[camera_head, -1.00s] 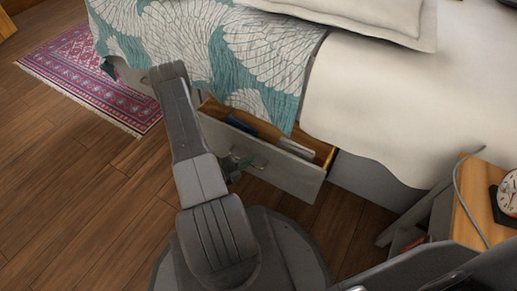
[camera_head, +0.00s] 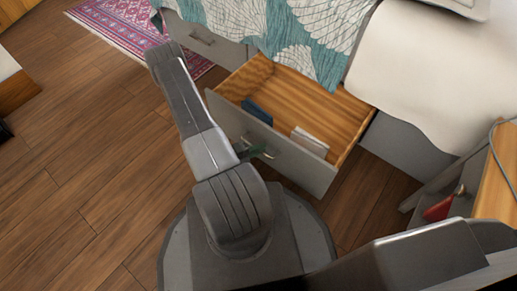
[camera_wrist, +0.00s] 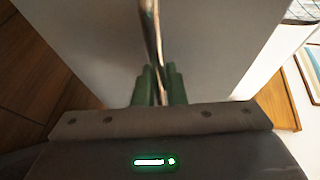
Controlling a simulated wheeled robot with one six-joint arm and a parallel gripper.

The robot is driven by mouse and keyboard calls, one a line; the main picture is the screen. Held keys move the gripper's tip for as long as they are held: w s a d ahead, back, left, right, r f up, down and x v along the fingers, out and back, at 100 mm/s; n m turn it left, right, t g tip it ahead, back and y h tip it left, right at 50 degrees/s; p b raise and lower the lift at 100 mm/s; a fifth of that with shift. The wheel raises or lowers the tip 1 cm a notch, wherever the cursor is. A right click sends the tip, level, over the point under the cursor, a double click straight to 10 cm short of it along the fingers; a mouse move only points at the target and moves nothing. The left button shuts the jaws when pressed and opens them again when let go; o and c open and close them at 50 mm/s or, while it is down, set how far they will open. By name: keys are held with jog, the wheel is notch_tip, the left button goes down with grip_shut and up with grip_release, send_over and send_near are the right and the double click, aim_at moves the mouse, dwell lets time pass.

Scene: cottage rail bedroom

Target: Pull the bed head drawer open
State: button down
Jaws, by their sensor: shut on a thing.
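The bed head drawer (camera_head: 301,171) stands well out from under the bed in the head view, with a grey front and a wooden inside. A dark blue item (camera_head: 257,111) and a white item (camera_head: 310,141) lie in it. My gripper (camera_head: 262,152) is at the drawer front, partly hidden by my arm. In the wrist view, the green fingers of my gripper (camera_wrist: 160,86) are shut on the drawer's metal handle (camera_wrist: 152,40). The grey drawer front (camera_wrist: 90,45) fills much of that view.
A second grey drawer (camera_head: 205,40) under the bed is shut, to the left. The bedside table (camera_head: 496,185) stands at the right, with a red item (camera_head: 437,209) on its lower part. A patterned rug (camera_head: 118,22) lies at the upper left. The wooden floor (camera_head: 90,170) at the left is clear.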

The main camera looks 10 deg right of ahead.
jog(key=shift+s+a, duration=0.15)
jog(key=c, duration=1.5)
grip_release()
jog(key=p+v, duration=0.3)
jog(key=v, duration=1)
jog(key=shift+a+p, duration=0.35)
jog(key=shift+a, duration=0.1)
jog(key=shift+d, duration=0.1)
jog(key=b+x, duration=0.3)
jog(key=x, duration=0.9)
jog(key=shift+s, duration=0.1)
jog(key=shift+a+r, duration=0.1)
jog(key=shift+a, duration=0.15)
